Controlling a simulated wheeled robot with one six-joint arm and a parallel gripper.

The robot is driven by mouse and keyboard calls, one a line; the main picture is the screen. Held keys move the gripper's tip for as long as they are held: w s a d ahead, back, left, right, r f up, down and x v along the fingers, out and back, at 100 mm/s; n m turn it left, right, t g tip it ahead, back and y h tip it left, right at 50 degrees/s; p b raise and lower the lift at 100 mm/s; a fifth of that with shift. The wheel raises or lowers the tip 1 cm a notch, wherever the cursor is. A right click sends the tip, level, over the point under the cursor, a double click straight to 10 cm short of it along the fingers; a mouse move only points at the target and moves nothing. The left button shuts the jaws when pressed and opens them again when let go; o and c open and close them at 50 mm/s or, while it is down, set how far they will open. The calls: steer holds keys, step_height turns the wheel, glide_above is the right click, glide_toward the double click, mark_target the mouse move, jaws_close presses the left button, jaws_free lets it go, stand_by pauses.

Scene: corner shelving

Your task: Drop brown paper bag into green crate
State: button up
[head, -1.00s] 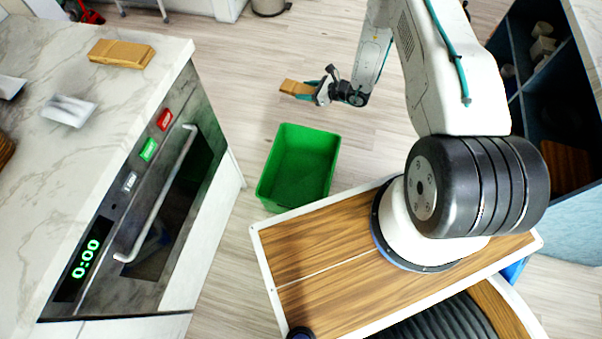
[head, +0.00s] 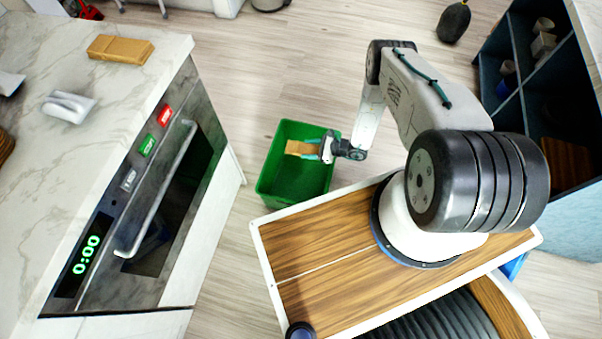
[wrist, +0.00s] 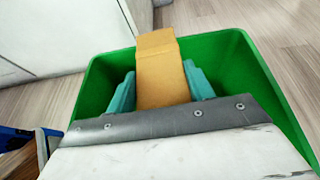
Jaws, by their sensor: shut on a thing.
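The brown paper bag (head: 300,148) is held by my gripper (head: 313,149), whose teal fingers are shut on it. In the head view the bag overlaps the green crate (head: 280,190), which stands on the floor. In the wrist view the bag (wrist: 160,72) sits between the two teal fingers of the gripper (wrist: 160,88), with the green crate (wrist: 235,62) around and below it. The bag appears over the crate's opening; its exact height above the crate floor is hard to tell.
A second brown paper bag (head: 120,49) lies on the marble counter (head: 50,165) at the left, near a white object (head: 68,106). An oven (head: 150,200) is under the counter. Dark shelving (head: 530,90) stands at the right. The floor behind the crate is clear.

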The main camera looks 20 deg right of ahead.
steer(key=shift+f, duration=1)
steer(key=o, duration=1.1)
steer(key=shift+c, duration=0.2)
steer(key=v, duration=0.7)
steer(key=shift+s+d+r, duration=0.2)
steer(key=shift+d+r, duration=0.05)
steer(key=shift+d, duration=0.05)
